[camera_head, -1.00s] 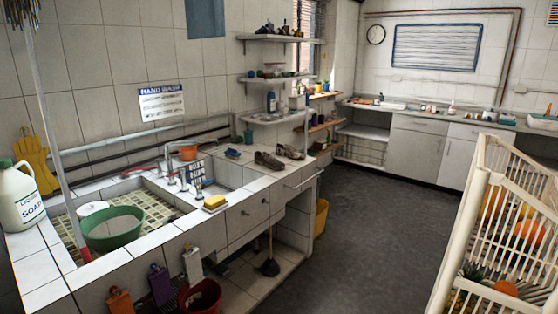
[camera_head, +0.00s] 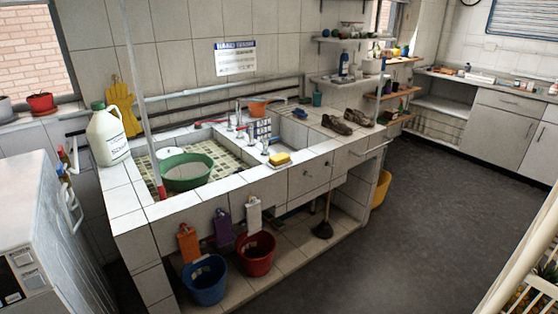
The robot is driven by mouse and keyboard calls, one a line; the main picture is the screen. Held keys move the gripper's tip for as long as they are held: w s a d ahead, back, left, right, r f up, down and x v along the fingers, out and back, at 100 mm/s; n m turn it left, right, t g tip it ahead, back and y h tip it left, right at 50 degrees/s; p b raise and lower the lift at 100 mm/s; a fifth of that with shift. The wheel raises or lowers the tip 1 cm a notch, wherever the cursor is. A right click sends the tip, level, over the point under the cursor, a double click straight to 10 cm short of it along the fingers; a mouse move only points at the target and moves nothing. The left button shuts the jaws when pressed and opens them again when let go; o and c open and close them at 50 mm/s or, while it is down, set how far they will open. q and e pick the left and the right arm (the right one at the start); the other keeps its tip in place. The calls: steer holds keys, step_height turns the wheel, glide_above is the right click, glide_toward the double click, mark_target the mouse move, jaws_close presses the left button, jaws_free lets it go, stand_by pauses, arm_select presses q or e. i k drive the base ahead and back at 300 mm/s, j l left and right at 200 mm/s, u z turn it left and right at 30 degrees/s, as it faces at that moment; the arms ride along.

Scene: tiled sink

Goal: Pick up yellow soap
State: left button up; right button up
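The yellow soap (camera_head: 280,158) is a small yellow block lying on the front tiled ledge of the sink counter, near the middle of the head view. A thin pale layer or dish shows under it; I cannot tell which. The small sink basin (camera_head: 293,133) lies just behind it. Neither my left nor my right gripper shows in this view.
A green basin (camera_head: 188,178) sits in the left sink, with a white soap jug (camera_head: 107,135) at its left. Shoes (camera_head: 336,124) stand behind and right of the soap. Red (camera_head: 257,253) and blue (camera_head: 206,280) buckets stand below. The floor (camera_head: 410,230) at right is clear.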

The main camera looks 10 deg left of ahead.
mark_target(281, 158)
steer(key=i+j+z, duration=0.4)
steer(key=j, duration=0.2)
steer(key=i+j+z, duration=0.15)
steer(key=j, duration=0.25)
steer(key=i+j+z, duration=0.4)
steer(key=j, duration=0.4)
steer(key=i+j+z, duration=0.2)
steer(key=j, duration=0.2)
steer(key=k, duration=0.1)
